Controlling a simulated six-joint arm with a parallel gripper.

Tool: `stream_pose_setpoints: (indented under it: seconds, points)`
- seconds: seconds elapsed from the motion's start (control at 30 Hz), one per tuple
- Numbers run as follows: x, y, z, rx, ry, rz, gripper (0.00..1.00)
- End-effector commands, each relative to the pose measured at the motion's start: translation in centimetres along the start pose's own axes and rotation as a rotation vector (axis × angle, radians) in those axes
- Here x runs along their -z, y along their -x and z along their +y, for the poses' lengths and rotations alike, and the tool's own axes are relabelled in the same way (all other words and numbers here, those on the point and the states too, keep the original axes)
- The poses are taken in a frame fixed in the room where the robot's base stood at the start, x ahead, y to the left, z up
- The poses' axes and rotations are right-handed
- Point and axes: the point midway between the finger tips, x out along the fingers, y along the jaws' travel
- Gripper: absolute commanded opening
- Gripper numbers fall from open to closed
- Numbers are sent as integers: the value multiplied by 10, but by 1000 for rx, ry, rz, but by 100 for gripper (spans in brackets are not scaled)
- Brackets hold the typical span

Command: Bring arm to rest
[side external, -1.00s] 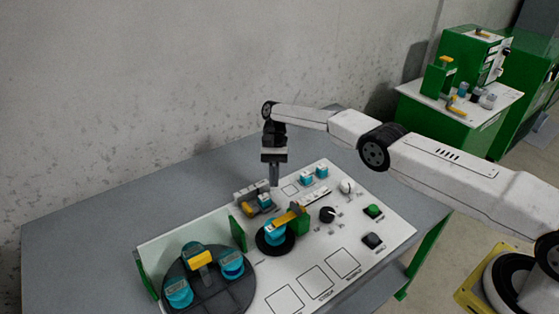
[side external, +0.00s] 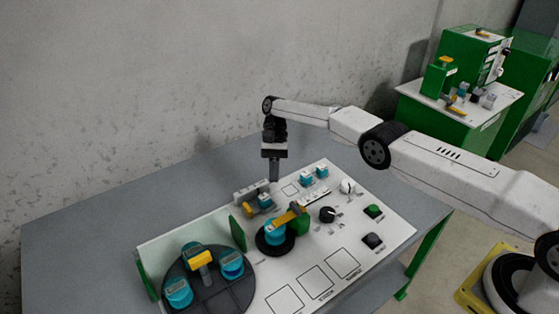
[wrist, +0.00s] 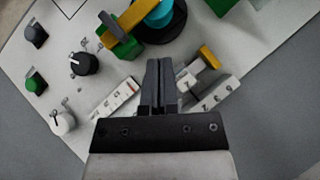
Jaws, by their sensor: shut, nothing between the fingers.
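My gripper (side external: 274,178) points straight down above the back edge of the white panel (side external: 345,230). Its fingers are shut together with nothing between them. In the wrist view my gripper (wrist: 158,64) also shows closed, over the panel with its dials and labelled strips. My white arm reaches in from the right in the side external view. No blue cable can be made out in these frames.
Below the fingers is a grey holder with a yellow-and-blue part (side external: 259,203). Nearby stand a black-based blue part with a yellow arm (side external: 276,233), a round dark turntable (side external: 218,292), and a black dial (side external: 327,214). The grey table (side external: 90,240) is clear at left.

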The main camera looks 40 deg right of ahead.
Motion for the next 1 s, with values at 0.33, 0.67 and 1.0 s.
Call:
stream_pose_setpoints:
  seconds: [0.33, 0.67, 1.0]
  points:
    - [-6, 25, 3, 31, 29, 121, 0]
    - [-20, 44, 20, 41, 80, 263, 0]
    - [-43, 55, 52, 28, 151, 411, 0]
